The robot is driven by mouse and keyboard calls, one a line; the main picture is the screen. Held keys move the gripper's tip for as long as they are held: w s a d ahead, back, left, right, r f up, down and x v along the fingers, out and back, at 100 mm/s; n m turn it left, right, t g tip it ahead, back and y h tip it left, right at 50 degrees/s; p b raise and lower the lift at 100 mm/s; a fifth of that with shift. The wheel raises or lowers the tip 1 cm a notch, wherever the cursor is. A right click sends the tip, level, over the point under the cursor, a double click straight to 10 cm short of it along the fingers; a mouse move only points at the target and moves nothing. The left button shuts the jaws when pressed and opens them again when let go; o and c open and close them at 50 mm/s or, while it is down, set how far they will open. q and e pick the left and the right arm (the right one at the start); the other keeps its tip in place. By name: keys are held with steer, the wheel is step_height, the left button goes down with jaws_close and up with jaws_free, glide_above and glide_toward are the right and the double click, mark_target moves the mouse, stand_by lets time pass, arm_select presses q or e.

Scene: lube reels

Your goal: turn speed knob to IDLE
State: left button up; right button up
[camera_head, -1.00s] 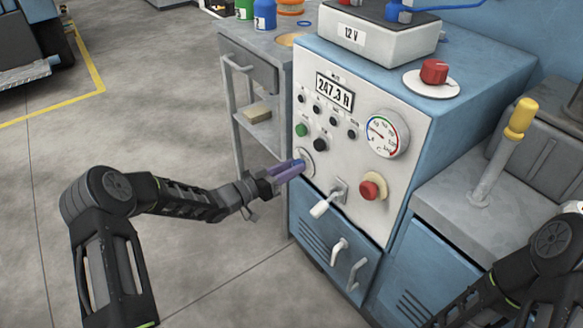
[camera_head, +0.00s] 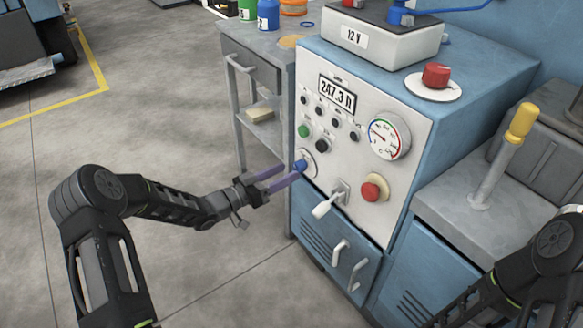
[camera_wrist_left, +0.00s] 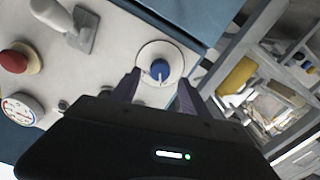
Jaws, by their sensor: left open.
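The speed knob is a small blue knob (camera_head: 300,166) on a round pale dial plate, low on the left side of the white control panel (camera_head: 345,185). In the left wrist view the blue knob (camera_wrist_left: 160,69) shows a white pointer line on its face; the dial's lettering is too small to read. My left gripper (camera_head: 283,176) is open, its purple fingers just in front of the knob. In the left wrist view its fingertips (camera_wrist_left: 157,82) lie to either side below the knob, apart from it. The right arm shows at the lower right, its gripper out of frame.
A white lever (camera_head: 328,205) and a red button (camera_head: 372,189) sit right of the knob. A gauge (camera_head: 388,137) and small buttons are above. A grey bench (camera_head: 262,60) stands to the left. The floor in front is clear.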

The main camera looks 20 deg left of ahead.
arm_select(q)
steer(key=v, duration=0.4)
steer(key=shift+p, duration=0.3)
step_height(320, 180, down, 8)
steer(key=a+n+y, duration=0.2)
steer(key=n+y, duration=0.2)
steer(key=y, duration=0.1)
steer(key=s+d+f+n+g+y, duration=0.2)
steer(key=s+d+f+g, duration=0.2)
steer(key=s+f, duration=0.55)
steer(key=s+d+f+g, duration=0.35)
steer(key=s+d, duration=0.25)
steer(key=s, duration=0.6)
steer(key=s+d+f+g, duration=0.2)
steer(key=s+d+g, duration=0.4)
steer(key=s, duration=0.7)
step_height(320, 180, up, 26)
steer(key=d+p, duration=0.1)
steer(key=p, duration=2.5)
steer(key=shift+s+d+n+p, duration=0.2)
steer(key=shift+d+n+p, duration=0.1)
steer(key=shift+d+p, duration=0.1)
